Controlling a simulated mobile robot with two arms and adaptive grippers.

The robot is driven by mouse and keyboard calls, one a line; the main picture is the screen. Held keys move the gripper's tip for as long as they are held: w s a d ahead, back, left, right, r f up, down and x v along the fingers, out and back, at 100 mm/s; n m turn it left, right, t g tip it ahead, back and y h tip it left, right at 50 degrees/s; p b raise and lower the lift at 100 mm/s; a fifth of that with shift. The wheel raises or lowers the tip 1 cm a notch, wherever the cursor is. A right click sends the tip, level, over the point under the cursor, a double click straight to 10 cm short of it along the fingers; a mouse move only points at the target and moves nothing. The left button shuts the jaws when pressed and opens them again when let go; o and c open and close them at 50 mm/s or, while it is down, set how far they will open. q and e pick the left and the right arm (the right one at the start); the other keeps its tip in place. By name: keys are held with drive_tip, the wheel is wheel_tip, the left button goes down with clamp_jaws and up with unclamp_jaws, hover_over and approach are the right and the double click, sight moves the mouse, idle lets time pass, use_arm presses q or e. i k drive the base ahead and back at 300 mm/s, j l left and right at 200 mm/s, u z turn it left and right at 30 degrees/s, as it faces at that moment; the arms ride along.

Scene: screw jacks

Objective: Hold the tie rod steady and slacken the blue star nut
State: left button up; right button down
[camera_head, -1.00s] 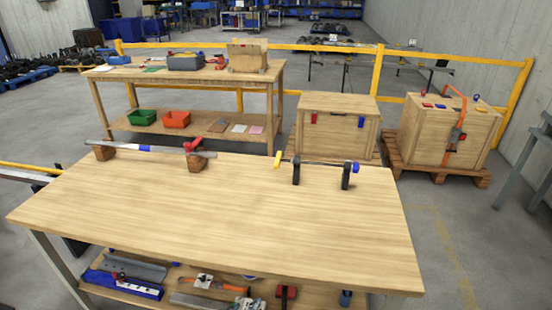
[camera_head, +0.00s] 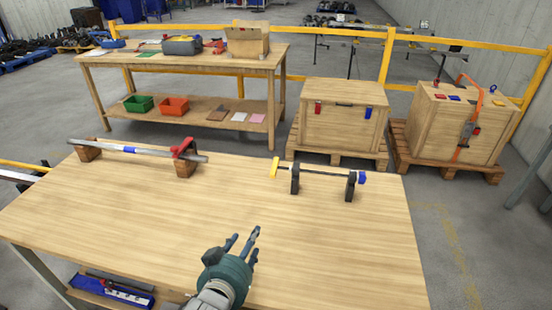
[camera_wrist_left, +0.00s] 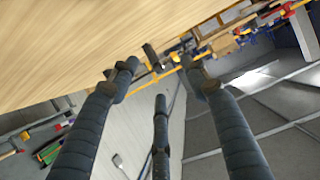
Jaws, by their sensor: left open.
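My right gripper is not in view.
A grey bar (camera_head: 130,150) with a red clamp (camera_head: 184,147) rests on wooden blocks at the table's back left. The table top (camera_head: 150,215) between is clear. Behind stand a workbench (camera_head: 190,62) and two wooden crates (camera_head: 340,116) (camera_head: 455,128) on pallets.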

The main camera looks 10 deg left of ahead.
sight(361, 177)
drive_tip(key=i, duration=0.95)
